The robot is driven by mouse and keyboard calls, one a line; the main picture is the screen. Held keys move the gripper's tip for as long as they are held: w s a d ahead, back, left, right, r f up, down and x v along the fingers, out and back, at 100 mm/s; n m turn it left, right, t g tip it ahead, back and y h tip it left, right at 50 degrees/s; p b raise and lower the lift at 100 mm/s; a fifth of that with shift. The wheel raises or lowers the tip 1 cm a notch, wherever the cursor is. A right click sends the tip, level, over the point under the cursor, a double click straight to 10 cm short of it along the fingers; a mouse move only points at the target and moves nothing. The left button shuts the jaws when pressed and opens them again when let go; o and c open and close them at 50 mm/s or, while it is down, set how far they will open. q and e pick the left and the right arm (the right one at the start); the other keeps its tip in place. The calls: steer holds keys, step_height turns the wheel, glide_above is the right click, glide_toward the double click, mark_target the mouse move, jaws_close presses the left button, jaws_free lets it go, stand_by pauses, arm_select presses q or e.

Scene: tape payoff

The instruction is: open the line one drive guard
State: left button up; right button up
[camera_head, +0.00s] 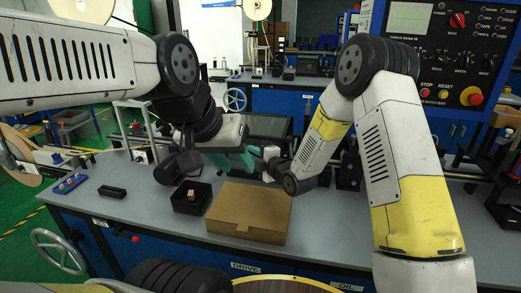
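I cannot clearly make out the line one drive guard. A white DRIVE label (245,267) sits on the blue front of the workbench (340,225), and what is below it is cut off or covered. My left gripper (178,168) is dark and hangs above the bench, left of the cardboard box; its finger gap is not clear. My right gripper (243,160) reaches in from the right behind the box, near teal parts, and is partly hidden. Neither gripper is near the DRIVE label. I see nothing clearly held in either.
A closed cardboard box (248,212) and a black open bin (191,197) with a small tan block stand on the bench. A red knob (135,239) and a handwheel (60,250) are at the front left. A control panel (450,50) stands at the right.

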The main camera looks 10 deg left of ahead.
steer(key=shift+w+a+f, duration=0.1)
steer(key=shift+w+a, duration=0.35)
steer(key=shift+w, duration=0.05)
jaws_close()
stand_by(1.2)
